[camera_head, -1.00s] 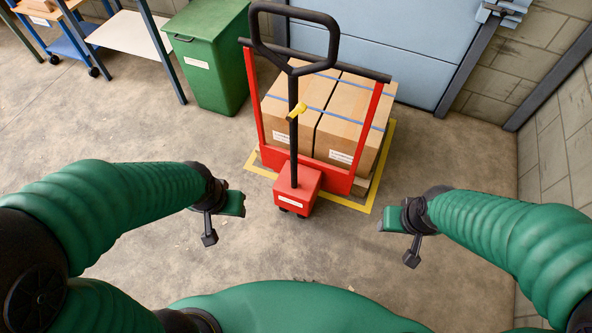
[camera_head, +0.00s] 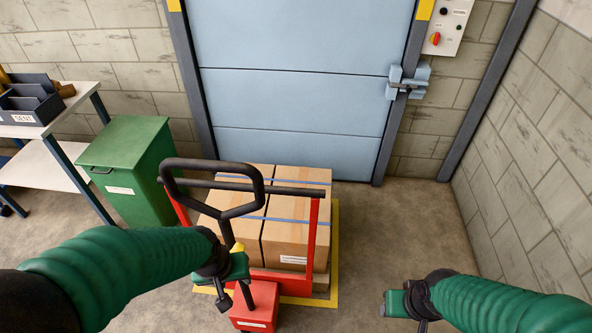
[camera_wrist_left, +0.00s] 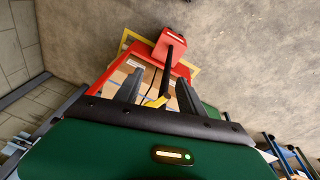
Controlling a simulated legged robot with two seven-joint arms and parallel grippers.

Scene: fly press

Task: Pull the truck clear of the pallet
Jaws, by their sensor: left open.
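The red pallet truck (camera_head: 254,308) stands at the front of the pallet (camera_head: 320,283), with its black loop handle (camera_head: 212,163) raised above it. The pallet carries strapped cardboard boxes (camera_head: 296,222). My left gripper (camera_head: 236,285) is open beside the handle's black shaft, below the loop. In the left wrist view its two dark fingers (camera_wrist_left: 158,92) are apart, and the shaft (camera_wrist_left: 166,66) with its yellow lever (camera_wrist_left: 155,102) shows between them. I cannot tell whether they touch it. My right gripper (camera_head: 408,308) is at the lower right, away from the truck; its fingers are unclear.
A green bin (camera_head: 132,175) stands left of the truck, with a workbench (camera_head: 40,130) beyond it. A blue door (camera_head: 300,90) is behind the boxes. A block wall (camera_head: 540,150) closes the right side. Yellow floor marking (camera_head: 335,240) surrounds the pallet. Floor right of the pallet is clear.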

